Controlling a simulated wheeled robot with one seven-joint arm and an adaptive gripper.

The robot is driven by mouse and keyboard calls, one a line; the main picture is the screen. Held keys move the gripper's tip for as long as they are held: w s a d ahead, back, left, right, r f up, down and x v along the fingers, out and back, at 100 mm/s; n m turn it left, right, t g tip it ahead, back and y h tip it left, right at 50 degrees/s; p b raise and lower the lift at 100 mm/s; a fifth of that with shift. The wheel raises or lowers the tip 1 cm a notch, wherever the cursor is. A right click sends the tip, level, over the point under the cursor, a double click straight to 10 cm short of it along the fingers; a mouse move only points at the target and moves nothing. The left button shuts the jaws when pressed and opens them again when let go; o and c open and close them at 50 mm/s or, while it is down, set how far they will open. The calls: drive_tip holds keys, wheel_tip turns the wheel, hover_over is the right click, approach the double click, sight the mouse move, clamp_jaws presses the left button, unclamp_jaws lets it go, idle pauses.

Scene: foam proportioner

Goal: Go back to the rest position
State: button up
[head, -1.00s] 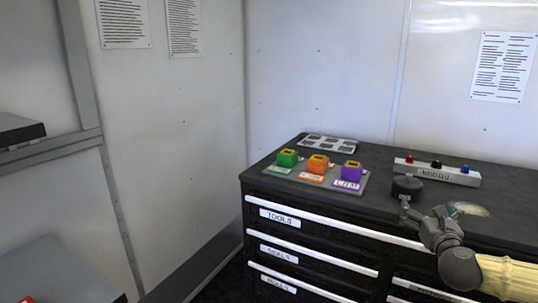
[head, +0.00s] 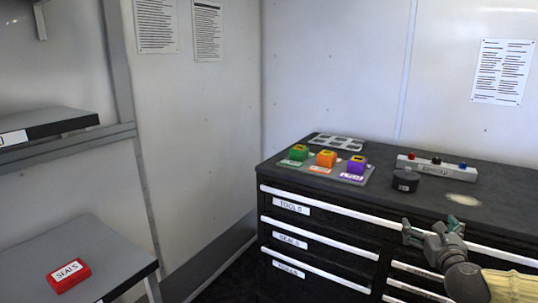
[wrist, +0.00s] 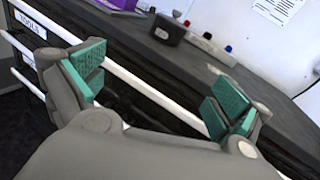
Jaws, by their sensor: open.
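My gripper (head: 432,230) is at the lower right of the head view, in front of the black drawer cabinet (head: 400,225). Its green-padded fingers are spread apart with nothing between them, and the wrist view shows the same open fingers (wrist: 155,100). A black round cylinder (head: 405,180) stands on the cabinet top behind the gripper, apart from it. The cylinder also shows in the wrist view (wrist: 169,29), beyond the fingers.
A rack (head: 436,168) with coloured knobs lies behind the cylinder. A red SEALS box (head: 68,276) rests on the left shelf (head: 110,258). A pale patch (head: 462,201) marks the cabinet top.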

drive_tip(key=s+a+f+n+g+y+p, duration=0.2)
drive_tip(key=s+a+f+n+g+y, duration=0.15)
drive_tip(key=a+f+n, duration=0.8)
drive_tip(key=s+a+f+n+g+y+p, duration=0.1)
drive_tip(key=s+a+f+n+g, duration=0.1)
drive_tip(key=s+a+f+n, duration=0.4)
drive_tip(key=s+a+f+n+g+y+p, duration=0.1)
drive_tip(key=s+a+f+g, duration=0.25)
drive_tip(key=f, duration=0.45)
drive_tip(key=s+f+n+g+p, duration=0.1)
drive_tip(key=s+f+n, duration=0.3)
drive_tip(key=s, duration=0.5)
drive_tip(key=s+f+n+g+h+p, duration=0.1)
drive_tip(key=s+f+n+g, duration=0.3)
drive_tip(key=s+n, duration=0.3)
drive_tip(key=s+f+n+g+h+p, duration=0.1)
drive_tip(key=s+f+n, duration=0.4)
drive_tip(key=s, duration=0.7)
drive_tip(key=shift+s+f+n+g+p, duration=0.25)
drive_tip(key=shift+n+g+p, duration=0.25)
drive_tip(key=shift+n+g, duration=0.45)
drive_tip(key=shift+r+h, duration=0.1)
drive_tip(key=shift+h, duration=0.15)
